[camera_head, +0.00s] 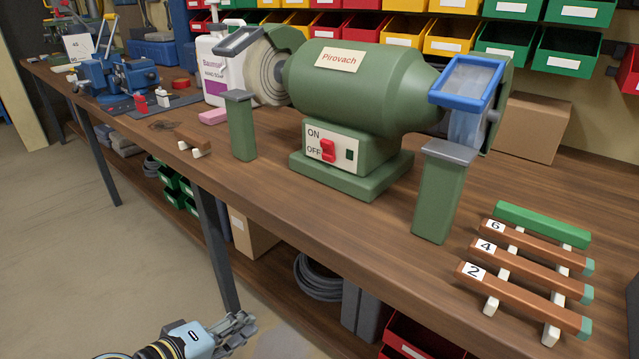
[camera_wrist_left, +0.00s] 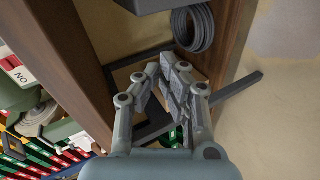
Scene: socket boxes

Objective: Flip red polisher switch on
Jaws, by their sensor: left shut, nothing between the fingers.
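The green polisher (camera_head: 350,85), labelled Pirovach, stands on the wooden workbench. On its base front is a white switch plate (camera_head: 316,157) marked ON above OFF. The red switch (camera_head: 328,150) sits level with the OFF mark. Part of the plate also shows at the left edge of the left wrist view (camera_wrist_left: 22,76), turned on its side. My left gripper (camera_head: 245,324) is shut and empty. It is low in front of the bench, below and left of the polisher, touching nothing. Its fingers also show in the left wrist view (camera_wrist_left: 172,78). My right gripper is out of view.
The workbench (camera_head: 270,195) has its front edge between my left gripper and the polisher. Grey tool rests (camera_head: 240,125) stand on green posts either side of the switch. Numbered wooden bars (camera_head: 520,285) lie at right. A cable coil (camera_head: 320,278) lies under the bench.

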